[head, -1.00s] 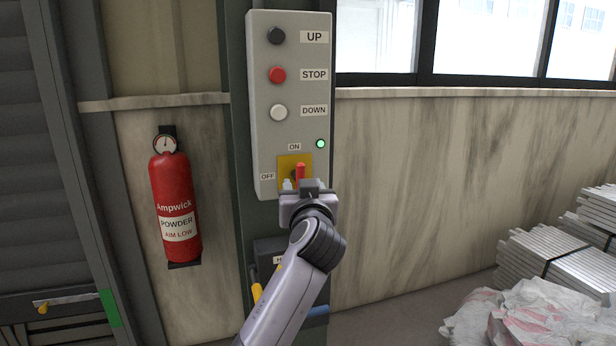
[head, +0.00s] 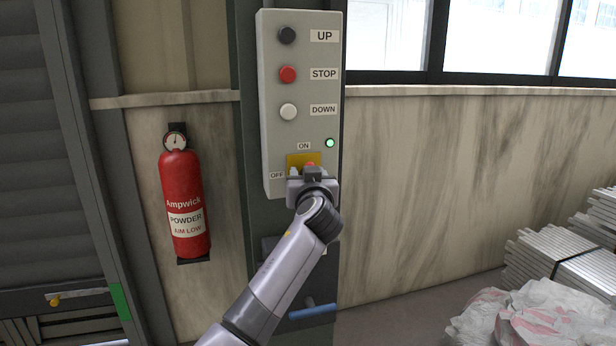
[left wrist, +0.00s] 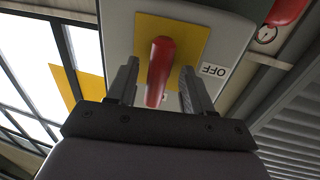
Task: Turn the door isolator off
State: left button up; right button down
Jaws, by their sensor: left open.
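The door isolator is a red handle on a yellow plate (head: 296,159) at the bottom of a grey control box (head: 268,110). The ON label is above the plate and the OFF label is to its left. A green light (head: 330,142) is lit beside ON. In the left wrist view the red handle (left wrist: 160,68) stands between the two fingers of my left gripper (left wrist: 152,88), with a gap on each side. In the head view my left gripper (head: 308,178) covers most of the handle. The handle appears to point up toward ON. My right gripper is not in view.
Black, red and white buttons (head: 288,74) for UP, STOP and DOWN sit above the isolator. A red fire extinguisher (head: 184,205) hangs on the wall to the left. White sacks (head: 540,318) and stacked metal bars (head: 560,258) lie at the lower right.

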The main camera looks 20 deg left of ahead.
pick_arm(q)
grip_shut()
jog(key=shift+m, duration=0.3)
jog(key=shift+r+m+p, duration=0.1)
jog(key=shift+m+p, duration=0.3)
jog(key=shift+p, duration=0.25)
jog(key=shift+d+r+m+g+p, duration=0.15)
jog(key=shift+m+g+p, duration=0.25)
jog(key=shift+m+p, duration=0.65)
jog(key=m+p, duration=0.2)
jog(key=m+g+p, duration=0.1)
jog(key=m+p, duration=0.1)
jog(key=m, duration=0.1)
jog(key=shift+w+d+m, duration=0.1)
jog(key=shift+w+m, duration=0.1)
jog(key=shift+m, duration=0.15)
jog(key=m+g+y+p, duration=0.1)
jog(key=m, duration=0.2)
jog(key=shift+w+d+f+m+g+y+p, duration=0.1)
jog(key=shift+m+g+y+p, duration=0.15)
jog(key=shift+m, duration=0.55)
jog(key=shift+d+f+m+g+y+p, duration=0.15)
jog(key=shift+m+p, duration=0.1)
jog(key=shift+m, duration=0.55)
jog(key=shift+a, duration=0.1)
